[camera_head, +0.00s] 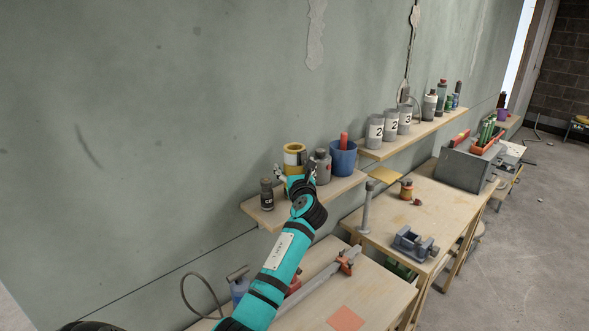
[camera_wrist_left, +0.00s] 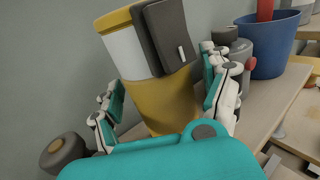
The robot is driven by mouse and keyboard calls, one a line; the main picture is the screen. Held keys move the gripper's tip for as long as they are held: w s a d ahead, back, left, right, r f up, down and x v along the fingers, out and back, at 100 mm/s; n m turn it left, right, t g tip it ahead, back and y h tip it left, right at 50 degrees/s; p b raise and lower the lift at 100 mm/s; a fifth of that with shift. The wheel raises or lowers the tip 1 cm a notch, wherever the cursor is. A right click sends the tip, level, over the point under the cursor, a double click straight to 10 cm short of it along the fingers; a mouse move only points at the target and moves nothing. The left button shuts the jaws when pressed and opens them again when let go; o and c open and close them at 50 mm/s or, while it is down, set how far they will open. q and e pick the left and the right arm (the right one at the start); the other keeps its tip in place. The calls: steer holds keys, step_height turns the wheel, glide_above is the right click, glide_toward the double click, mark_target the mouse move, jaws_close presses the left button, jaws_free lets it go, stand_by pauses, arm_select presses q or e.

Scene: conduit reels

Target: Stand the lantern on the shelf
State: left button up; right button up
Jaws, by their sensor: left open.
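The lantern (camera_head: 293,150) is a yellow cylinder with a pale band and a dark box on its side. It is at the near wall shelf (camera_head: 259,213), close to the wall. In the left wrist view the lantern (camera_wrist_left: 165,108) looks upright and fills the middle. My left gripper (camera_head: 295,174) is open, with one finger on each side of the lantern. The fingers look apart from it or barely touching; I cannot tell which. The lantern's base is hidden behind my wrist. My right gripper is not in view.
A dark small bottle (camera_head: 266,194) stands left of the lantern. A grey bottle (camera_head: 320,167) and a blue cup (camera_head: 343,160) stand close on its right. Numbered cans (camera_head: 375,131) stand on a farther shelf. Workbenches with a clamp (camera_head: 346,261) and a vise (camera_head: 414,244) lie below.

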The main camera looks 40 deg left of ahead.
arm_select(q)
steer(key=shift+r, duration=0.15)
steer(key=b+v, duration=0.2)
steer(key=v, duration=1)
